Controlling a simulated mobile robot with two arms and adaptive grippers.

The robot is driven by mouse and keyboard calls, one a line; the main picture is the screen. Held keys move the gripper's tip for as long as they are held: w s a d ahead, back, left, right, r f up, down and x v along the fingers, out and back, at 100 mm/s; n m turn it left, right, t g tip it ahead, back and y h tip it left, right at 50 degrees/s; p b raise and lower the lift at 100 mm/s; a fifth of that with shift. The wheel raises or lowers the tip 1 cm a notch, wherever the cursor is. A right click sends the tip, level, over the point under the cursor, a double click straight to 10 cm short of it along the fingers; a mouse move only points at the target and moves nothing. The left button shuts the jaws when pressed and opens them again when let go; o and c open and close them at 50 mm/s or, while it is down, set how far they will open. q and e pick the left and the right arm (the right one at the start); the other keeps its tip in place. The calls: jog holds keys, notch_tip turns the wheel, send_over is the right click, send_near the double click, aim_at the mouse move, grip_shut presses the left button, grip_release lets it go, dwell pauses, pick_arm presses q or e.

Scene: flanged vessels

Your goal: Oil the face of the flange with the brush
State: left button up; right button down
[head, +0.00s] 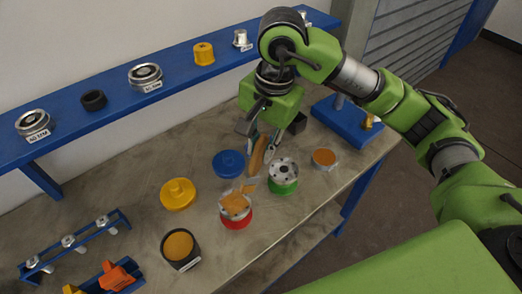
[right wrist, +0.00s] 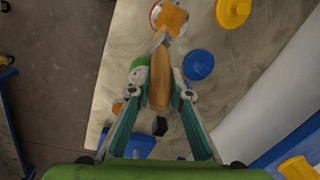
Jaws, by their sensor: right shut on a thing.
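My right gripper (head: 257,148) is shut on the wooden handle of the brush (head: 259,154), which points down toward the red flanged vessel (head: 236,222). The brush head is at the vessel's flange face (head: 235,204), which carries orange-brown patches; I cannot tell whether the bristles touch it. In the right wrist view the handle (right wrist: 161,82) lies between the fingers, and the flange (right wrist: 170,17) is beyond its far end. A green flanged vessel (head: 284,187) with bare metal on top stands to the right. My left gripper is not in view.
A black cup (head: 182,262) with orange contents, a yellow flanged cap (head: 178,194) and a blue one (head: 228,163) stand around the red vessel. A small orange-topped pot (head: 324,158) is near the right edge. A blue shelf (head: 116,92) with fittings runs behind.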

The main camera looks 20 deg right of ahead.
aim_at(262, 136)
jog(key=shift+r, duration=0.6)
jog(key=shift+d+r+p, duration=0.1)
jog(key=shift+r+p, duration=0.4)
jog(key=shift+r, duration=0.2)
jog(key=shift+w+d+r, duration=0.1)
jog(key=shift+r, duration=0.5)
jog(key=shift+r+p, duration=0.2)
jog(key=shift+p, duration=0.1)
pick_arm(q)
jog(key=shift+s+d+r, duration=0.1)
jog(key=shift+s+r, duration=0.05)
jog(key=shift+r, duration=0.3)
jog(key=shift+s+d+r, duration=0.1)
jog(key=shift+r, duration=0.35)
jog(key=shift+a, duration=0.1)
